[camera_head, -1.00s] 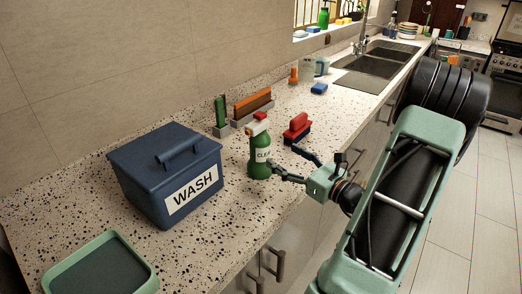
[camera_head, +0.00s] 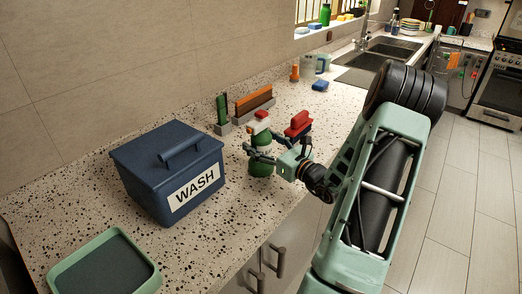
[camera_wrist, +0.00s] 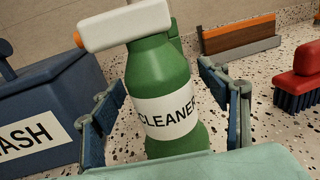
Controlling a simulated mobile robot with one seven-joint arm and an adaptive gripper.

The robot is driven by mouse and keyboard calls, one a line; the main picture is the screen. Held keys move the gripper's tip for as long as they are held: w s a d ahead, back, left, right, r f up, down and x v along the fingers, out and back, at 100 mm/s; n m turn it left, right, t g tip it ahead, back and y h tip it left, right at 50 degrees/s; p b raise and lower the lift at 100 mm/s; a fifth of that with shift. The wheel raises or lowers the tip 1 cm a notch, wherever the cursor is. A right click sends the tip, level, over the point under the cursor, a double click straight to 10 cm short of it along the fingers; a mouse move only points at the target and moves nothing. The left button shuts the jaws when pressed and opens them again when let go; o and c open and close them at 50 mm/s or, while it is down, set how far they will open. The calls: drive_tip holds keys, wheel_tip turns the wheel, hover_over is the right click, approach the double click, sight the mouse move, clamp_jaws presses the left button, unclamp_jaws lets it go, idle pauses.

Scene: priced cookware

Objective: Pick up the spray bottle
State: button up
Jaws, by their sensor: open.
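The spray bottle (camera_head: 261,167) is green with a white head and a white label reading CLEANER. It stands on the speckled counter, right of the blue WASH box. In the wrist view the spray bottle (camera_wrist: 158,77) fills the middle and appears slightly tilted by the camera angle. My gripper (camera_head: 262,152) is at the bottle in the head view and partly covers its label. In the wrist view my gripper (camera_wrist: 165,112) is open, with one finger on each side of the bottle. A gap shows between the right finger and the bottle; contact on the left is unclear.
The blue WASH box (camera_head: 166,168) stands close on the left. A red-handled brush (camera_head: 298,125) is just behind on the right. An orange-topped squeegee (camera_head: 253,101) and a green item (camera_head: 222,109) stand toward the wall. The green tray (camera_head: 72,283) is at front left.

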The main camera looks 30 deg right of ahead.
drive_tip(key=c, duration=1.7)
drive_tip(key=shift+r, duration=0.15)
